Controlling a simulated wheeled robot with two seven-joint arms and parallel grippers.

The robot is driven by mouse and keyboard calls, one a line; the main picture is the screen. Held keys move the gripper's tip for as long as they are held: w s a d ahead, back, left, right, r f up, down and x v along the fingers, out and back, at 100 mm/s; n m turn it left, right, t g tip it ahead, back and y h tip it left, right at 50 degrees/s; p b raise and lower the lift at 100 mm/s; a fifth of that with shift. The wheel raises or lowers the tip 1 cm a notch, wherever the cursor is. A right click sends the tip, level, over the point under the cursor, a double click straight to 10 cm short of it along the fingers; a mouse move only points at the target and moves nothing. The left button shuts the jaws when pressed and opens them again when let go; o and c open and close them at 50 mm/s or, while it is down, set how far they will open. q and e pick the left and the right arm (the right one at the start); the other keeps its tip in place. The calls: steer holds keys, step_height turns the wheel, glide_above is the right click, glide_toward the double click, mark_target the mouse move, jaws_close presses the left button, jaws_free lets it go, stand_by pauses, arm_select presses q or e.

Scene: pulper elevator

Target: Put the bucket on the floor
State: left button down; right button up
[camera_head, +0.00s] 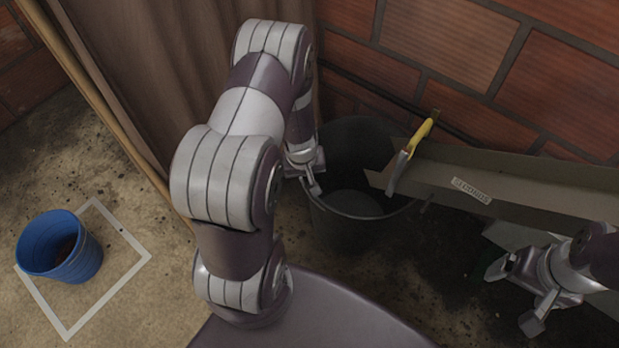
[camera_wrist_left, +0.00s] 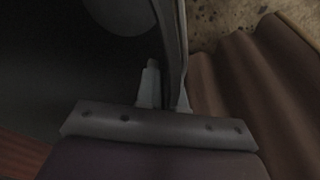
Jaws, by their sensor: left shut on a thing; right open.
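A large dark bucket (camera_head: 345,228) stands below the end of a grey-beige chute in the head view. My left gripper (camera_head: 314,180) is shut on its left rim. In the left wrist view the two fingers (camera_wrist_left: 165,95) straddle the bucket's wall (camera_wrist_left: 172,40), one inside and one outside. The bucket's underside is hidden, so I cannot tell whether it touches the floor. A smaller blue bucket (camera_head: 78,262) sits at the left, on a white square outline (camera_head: 119,284) marked on the floor. My right gripper (camera_head: 513,297) is open and empty at the lower right.
The chute (camera_head: 525,185) reaches over the dark bucket's right side, with a yellow-handled clamp (camera_head: 420,140) at its end. A brown curtain (camera_head: 190,75) hangs between the bucket and the left floor area. A brick wall (camera_head: 450,45) stands behind.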

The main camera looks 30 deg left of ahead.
arm_select(q)
steer(key=w+a+f+b, duration=0.2)
steer(key=w+f+b, duration=0.1)
steer(key=f, duration=0.4)
steer(key=shift+w+a+b, duration=0.35)
steer(key=shift+a+b, duration=0.05)
steer(key=c, duration=1.3)
jaws_free()
steer(key=shift+o, duration=0.2)
